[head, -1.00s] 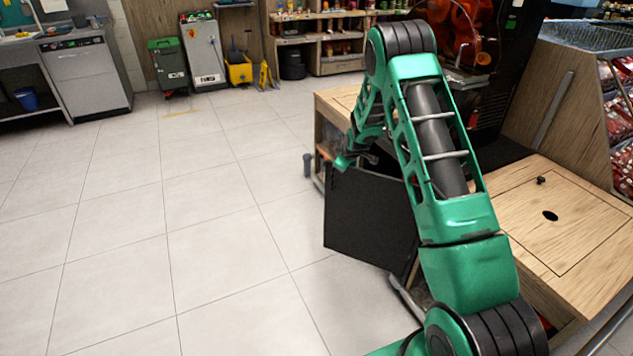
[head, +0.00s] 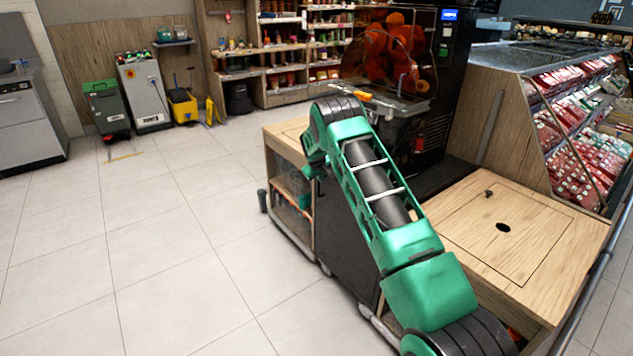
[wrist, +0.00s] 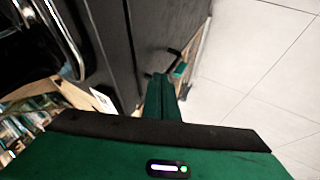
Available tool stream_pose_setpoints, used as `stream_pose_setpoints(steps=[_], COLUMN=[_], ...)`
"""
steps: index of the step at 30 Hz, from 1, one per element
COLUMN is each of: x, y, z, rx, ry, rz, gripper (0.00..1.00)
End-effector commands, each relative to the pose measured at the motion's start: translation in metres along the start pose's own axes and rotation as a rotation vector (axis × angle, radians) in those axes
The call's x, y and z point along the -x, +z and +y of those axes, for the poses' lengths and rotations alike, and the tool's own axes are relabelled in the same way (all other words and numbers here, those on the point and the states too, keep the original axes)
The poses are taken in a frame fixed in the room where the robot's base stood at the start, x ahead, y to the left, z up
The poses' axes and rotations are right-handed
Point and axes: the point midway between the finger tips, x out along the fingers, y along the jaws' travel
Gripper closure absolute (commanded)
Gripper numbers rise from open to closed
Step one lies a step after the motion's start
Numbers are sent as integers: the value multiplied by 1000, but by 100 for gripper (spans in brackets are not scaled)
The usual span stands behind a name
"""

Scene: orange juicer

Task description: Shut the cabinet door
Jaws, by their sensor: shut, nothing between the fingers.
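The black cabinet door (head: 345,245) is on the front of the wooden juicer cabinet (head: 287,133). It looks close to flush with the front, but my arm covers part of it, and I cannot tell if a gap remains. My gripper (head: 314,172) is by the door's upper left part in the head view, its fingertips hard to make out. In the wrist view my green fingers (wrist: 163,97) are together and empty, beside a dark panel (wrist: 115,45). I cannot tell if they touch it.
A wooden counter with a hatch (head: 520,225) is at right, near a chilled display (head: 580,130). Open shelving with bottles (head: 290,195) is left of the door. The tiled floor at left is clear.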

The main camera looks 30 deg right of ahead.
Motion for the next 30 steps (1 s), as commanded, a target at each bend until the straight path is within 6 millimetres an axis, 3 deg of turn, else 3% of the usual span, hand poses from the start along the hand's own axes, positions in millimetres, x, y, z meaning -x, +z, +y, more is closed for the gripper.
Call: stream_pose_setpoints(steps=[14, 20, 24, 30], x=[4, 11, 24, 63], y=[-9, -11, -15, -16], z=[-17, -32, -50, -51], rx=[11, 11, 9, 9], ry=[-7, -7, -5, -5], rz=[7, 6, 6, 6], gripper=[100, 100, 100, 100])
